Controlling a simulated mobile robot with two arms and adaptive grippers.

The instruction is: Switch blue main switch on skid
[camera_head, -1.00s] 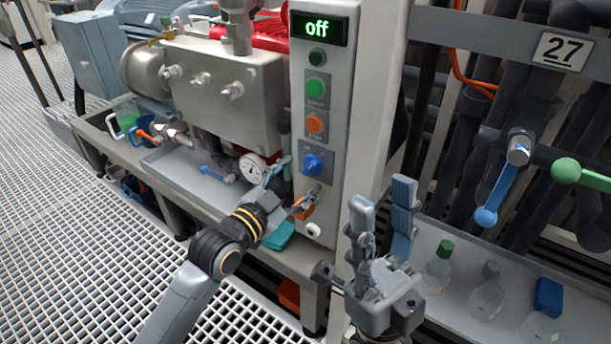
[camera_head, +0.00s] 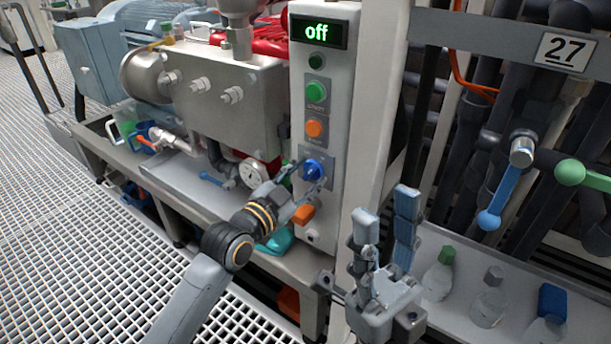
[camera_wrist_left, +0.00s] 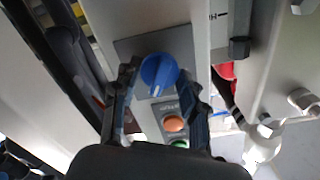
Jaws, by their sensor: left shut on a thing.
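The blue main switch (camera_head: 317,171) is a round knob low on the grey control panel (camera_head: 340,85). The display (camera_head: 318,31) at the panel's top reads "off" in green. My left gripper (camera_head: 307,178) is at the knob, a finger on either side of it. In the left wrist view the blue switch (camera_wrist_left: 158,72) sits between the fingertips of my left gripper (camera_wrist_left: 160,76), which is shut on it. A pale mark on the knob shows there. My right gripper (camera_head: 385,225) is open and empty, pointing up, right of the panel.
A green button (camera_head: 316,92) and an orange button (camera_head: 314,128) sit above the switch, an orange part (camera_head: 303,214) below it. Pipes with a blue-handled valve (camera_head: 500,195) and several bottles (camera_head: 438,275) are at right.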

